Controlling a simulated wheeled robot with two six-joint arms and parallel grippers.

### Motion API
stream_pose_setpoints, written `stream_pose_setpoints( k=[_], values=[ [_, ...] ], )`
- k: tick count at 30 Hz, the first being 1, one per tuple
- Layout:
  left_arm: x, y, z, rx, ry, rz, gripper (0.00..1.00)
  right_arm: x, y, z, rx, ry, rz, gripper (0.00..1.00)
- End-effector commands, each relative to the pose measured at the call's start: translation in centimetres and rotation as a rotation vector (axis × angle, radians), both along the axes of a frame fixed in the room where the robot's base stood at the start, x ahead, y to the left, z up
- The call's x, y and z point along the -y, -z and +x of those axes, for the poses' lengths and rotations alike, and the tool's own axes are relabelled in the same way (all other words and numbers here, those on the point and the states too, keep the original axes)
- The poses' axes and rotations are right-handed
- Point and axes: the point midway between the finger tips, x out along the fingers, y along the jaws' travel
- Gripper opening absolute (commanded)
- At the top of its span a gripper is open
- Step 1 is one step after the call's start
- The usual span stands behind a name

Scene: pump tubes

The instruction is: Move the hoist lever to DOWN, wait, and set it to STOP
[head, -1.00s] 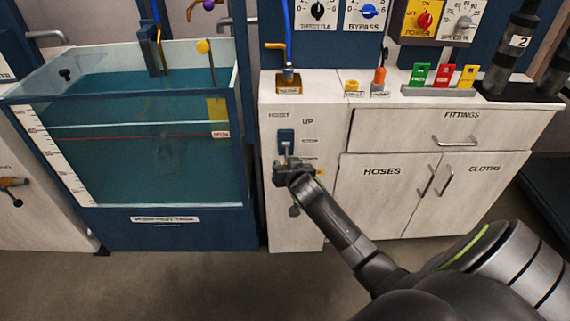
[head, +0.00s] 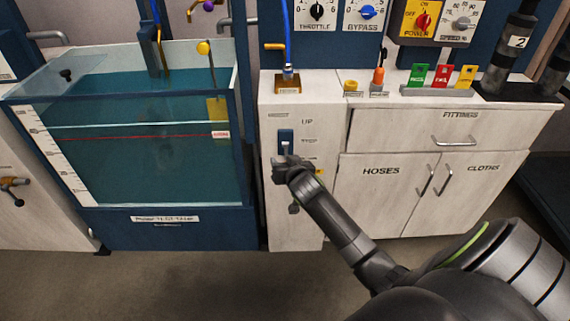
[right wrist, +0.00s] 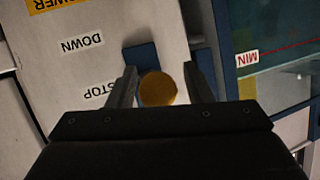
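The hoist lever's blue plate (head: 285,137) is on the white cabinet front, under the HOIST label and left of the UP label (head: 306,121). My right gripper (head: 281,165) is in front of the plate's lower part and hides the lever's knob in the head view. In the right wrist view, the round brownish-gold knob (right wrist: 158,90) lies between the fingers of my right gripper (right wrist: 160,84). The fingers are apart, with a gap on the right side of the knob. The DOWN label (right wrist: 82,43) and STOP label (right wrist: 100,90) show left. The lever's exact setting cannot be told. My left gripper is out of view.
The water tank (head: 160,218) stands left of the lever cabinet, with a yellow block (head: 217,109) in it near the MIN tag (head: 221,134). Drawers and doors with handles (head: 425,180) are on the right. The floor in front is clear.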

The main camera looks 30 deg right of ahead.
Motion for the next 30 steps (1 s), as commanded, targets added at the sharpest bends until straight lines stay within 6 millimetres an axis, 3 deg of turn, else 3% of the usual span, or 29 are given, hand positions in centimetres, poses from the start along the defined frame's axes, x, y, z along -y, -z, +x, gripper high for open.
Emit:
stream_pose_setpoints(
  k=[14, 23, 30],
  values=[
    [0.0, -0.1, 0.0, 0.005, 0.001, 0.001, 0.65, -0.2, 0.0, -1.1, -0.008, 0.002, 0.005, 0.51],
    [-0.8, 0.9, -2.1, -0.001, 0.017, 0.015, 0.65, -1.4, -1.9, -5.6, -0.009, 0.002, 0.004, 0.51],
    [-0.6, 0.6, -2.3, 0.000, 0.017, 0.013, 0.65, -2.6, -3.7, -9.9, -0.007, 0.002, 0.006, 0.51]
  ],
)
